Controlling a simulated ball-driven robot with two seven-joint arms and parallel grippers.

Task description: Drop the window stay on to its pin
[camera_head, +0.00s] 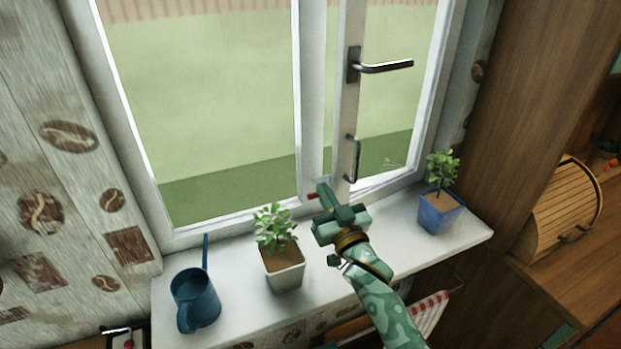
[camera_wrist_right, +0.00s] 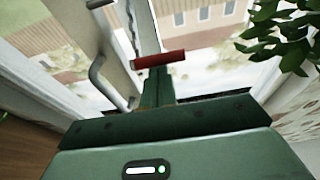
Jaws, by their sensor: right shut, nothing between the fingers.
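My right gripper (camera_head: 323,190) is green and reaches up over the sill to the lower part of the window frame. In the right wrist view its fingers (camera_wrist_right: 157,88) are together, with nothing seen between them. A short red bar (camera_wrist_right: 158,59) lies crosswise at the fingertips; a bit of red (camera_head: 313,195) also shows beside them in the head view. A thin notched strip (camera_wrist_right: 132,30) runs up behind the red bar; I cannot tell whether these are parts of the window stay. The pin cannot be made out. My left gripper is out of view.
The window sash has a lever handle (camera_head: 386,67) and a lower pull (camera_head: 353,158). On the white sill (camera_head: 340,285) stand a blue watering can (camera_head: 196,298), a plant in a pale pot (camera_head: 284,269) and a plant in a blue pot (camera_head: 440,212). A wooden bread box (camera_head: 560,212) is at right.

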